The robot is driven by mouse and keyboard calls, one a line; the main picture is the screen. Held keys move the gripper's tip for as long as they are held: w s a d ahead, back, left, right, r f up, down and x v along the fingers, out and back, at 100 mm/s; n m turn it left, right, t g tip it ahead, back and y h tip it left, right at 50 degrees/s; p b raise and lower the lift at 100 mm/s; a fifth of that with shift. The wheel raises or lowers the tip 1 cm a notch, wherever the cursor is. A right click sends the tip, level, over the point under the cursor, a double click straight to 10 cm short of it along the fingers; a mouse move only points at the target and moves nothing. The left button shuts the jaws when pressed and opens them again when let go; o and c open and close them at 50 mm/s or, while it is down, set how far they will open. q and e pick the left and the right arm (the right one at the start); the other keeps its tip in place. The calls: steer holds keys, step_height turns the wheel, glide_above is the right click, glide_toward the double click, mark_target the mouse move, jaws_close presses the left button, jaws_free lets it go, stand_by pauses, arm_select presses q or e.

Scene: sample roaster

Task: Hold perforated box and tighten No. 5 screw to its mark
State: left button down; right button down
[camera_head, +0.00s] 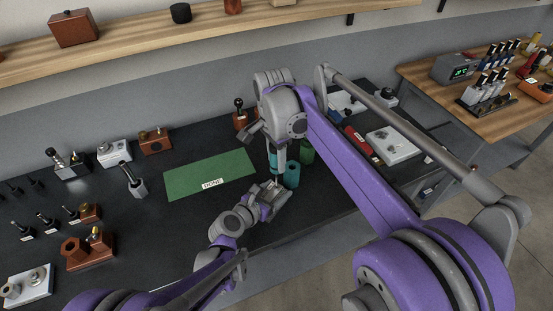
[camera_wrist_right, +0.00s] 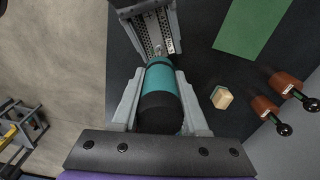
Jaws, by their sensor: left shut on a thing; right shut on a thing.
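My right gripper (camera_head: 278,152) is shut on a teal and black driver, whose thick handle (camera_wrist_right: 160,92) fills the middle of the right wrist view. The driver's far end points at the perforated box (camera_wrist_right: 153,35), a grey piece with rows of small holes and a small white label. My left gripper (camera_head: 270,196) is shut on the box from below and holds it under the right gripper, near the front edge of the bench. In the right wrist view the left gripper's grey fingers (camera_wrist_right: 147,12) flank the box. The screw head and its mark are too small to tell.
A green mat (camera_head: 210,174) labelled DONE lies left of the grippers. Several fixtures fill the bench's left side.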

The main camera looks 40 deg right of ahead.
steer(key=shift+r, duration=0.9)
steer(key=shift+r, duration=2.5)
arm_select(q)
jaws_free()
